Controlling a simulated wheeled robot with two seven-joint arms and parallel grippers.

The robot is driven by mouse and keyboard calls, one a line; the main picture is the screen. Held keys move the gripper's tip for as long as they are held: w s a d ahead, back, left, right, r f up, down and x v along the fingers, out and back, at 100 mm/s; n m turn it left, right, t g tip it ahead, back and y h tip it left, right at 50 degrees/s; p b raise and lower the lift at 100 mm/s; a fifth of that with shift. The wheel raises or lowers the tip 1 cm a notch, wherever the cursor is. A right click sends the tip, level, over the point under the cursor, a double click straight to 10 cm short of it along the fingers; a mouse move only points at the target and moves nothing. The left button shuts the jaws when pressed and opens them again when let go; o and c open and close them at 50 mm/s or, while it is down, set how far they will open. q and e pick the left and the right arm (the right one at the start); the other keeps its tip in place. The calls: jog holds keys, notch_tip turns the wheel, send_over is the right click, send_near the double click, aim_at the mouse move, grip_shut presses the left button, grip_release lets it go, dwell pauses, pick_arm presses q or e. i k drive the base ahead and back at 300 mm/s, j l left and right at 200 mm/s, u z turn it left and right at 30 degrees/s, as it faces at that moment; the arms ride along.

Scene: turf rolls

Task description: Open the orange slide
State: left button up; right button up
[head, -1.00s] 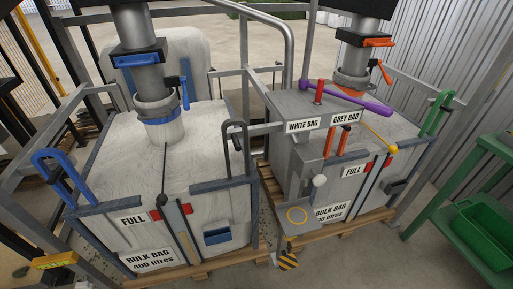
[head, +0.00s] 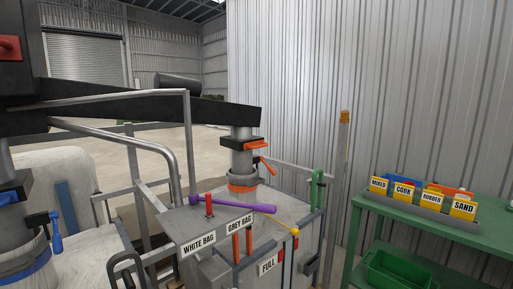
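The orange slide (head: 257,145) is a flat orange plate set in a dark block on the grey spout pipe above the grey bag. An orange lever (head: 267,164) hangs just below it on the right of the pipe. An orange band (head: 242,187) circles the pipe's lower end. I cannot tell from this view how far the slide is in or out. Neither of my grippers is in the head view.
A purple-handled bar (head: 235,207) and red levers (head: 236,245) are on the grey box in front of the spout. A blue slide (head: 8,198) is at left. A green bench (head: 425,218) with labelled folders (head: 405,189) stands at right. A post (head: 342,190) stands between.

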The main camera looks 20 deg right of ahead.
aim_at(261, 143)
jog(key=i+l, duration=0.15)
jog(key=l, duration=0.2)
jog(key=i+l, duration=0.1)
jog(key=l, duration=0.25)
jog(key=i+l, duration=0.15)
jog(key=l, duration=0.2)
jog(key=i+l, duration=0.1)
jog(key=l, duration=0.25)
jog(key=u, duration=0.05)
